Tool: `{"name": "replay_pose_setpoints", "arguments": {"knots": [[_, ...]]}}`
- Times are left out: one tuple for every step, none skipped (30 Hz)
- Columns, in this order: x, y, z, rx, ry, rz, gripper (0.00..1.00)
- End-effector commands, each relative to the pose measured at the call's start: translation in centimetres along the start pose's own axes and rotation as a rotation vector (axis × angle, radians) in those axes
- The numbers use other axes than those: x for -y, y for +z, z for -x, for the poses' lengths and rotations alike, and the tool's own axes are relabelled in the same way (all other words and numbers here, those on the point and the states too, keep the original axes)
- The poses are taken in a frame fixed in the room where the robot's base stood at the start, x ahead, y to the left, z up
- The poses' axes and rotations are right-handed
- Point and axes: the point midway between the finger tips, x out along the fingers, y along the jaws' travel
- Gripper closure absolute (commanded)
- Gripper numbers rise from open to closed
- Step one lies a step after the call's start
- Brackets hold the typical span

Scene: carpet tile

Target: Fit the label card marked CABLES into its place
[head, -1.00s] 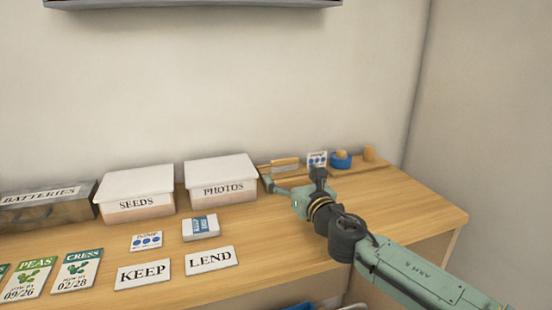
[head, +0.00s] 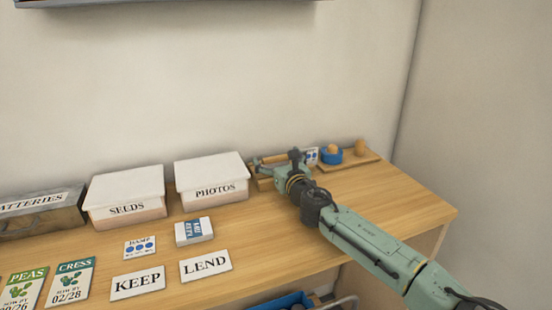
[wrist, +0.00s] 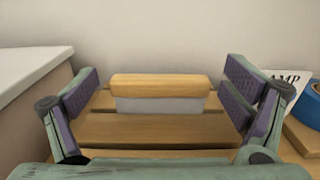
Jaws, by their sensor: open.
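No card reading CABLES can be made out in either view. My gripper (head: 274,162) is at the back of the bench, right of the PHOTOS box. In the wrist view my gripper (wrist: 162,82) is open, its purple-padded fingers well apart. Between them, with clear gaps on both sides, is a wooden-topped piece (wrist: 160,86) with a pale grey lower part (wrist: 160,105). It stands on or before slatted wood (wrist: 150,130). I see no lettering on it. In the head view my gripper partly hides it.
Lidded boxes SEEDS (head: 125,207) and PHOTOS (head: 215,190) and a BATTERIES box (head: 40,218) line the wall. KEEP (head: 138,282) and LEND (head: 206,265) cards lie in front. A dotted card (head: 312,156) and blue tape roll (head: 331,156) are close right of my gripper.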

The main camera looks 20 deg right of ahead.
Motion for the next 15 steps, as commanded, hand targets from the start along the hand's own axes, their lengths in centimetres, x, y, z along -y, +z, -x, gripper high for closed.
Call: {"name": "replay_pose_setpoints", "arguments": {"knots": [[-0.02,0.03,-0.33,0.0,0.0,-0.001,0.06],[-0.02,-0.01,-0.42,0.0,0.0,-0.001,0.06],[-0.02,-0.06,-0.47,0.0,0.0,-0.001,0.06],[-0.02,-0.08,-0.47,0.0,0.0,-0.001,0.06],[-0.01,-0.09,-0.46,0.0,0.0,-0.001,0.06],[-0.02,-0.1,-0.44,0.0,0.0,-0.001,0.06],[-0.01,-0.1,-0.44,0.0,0.0,-0.001,0.06],[-0.02,-0.09,-0.44,0.0,0.0,-0.001,0.06],[-0.02,-0.09,-0.43,0.0,0.0,-0.001,0.08],[-0.01,-0.09,-0.43,0.0,0.0,-0.001,0.1],[-0.01,-0.09,-0.42,0.0,0.0,-0.001,0.12],[-0.02,-0.09,-0.42,0.0,0.0,-0.001,0.15],[-0.02,-0.09,-0.42,0.0,0.0,-0.001,0.17],[-0.02,-0.09,-0.42,0.0,0.0,-0.001,0.19],[-0.02,-0.08,-0.41,0.0,0.001,-0.001,0.21]]}}
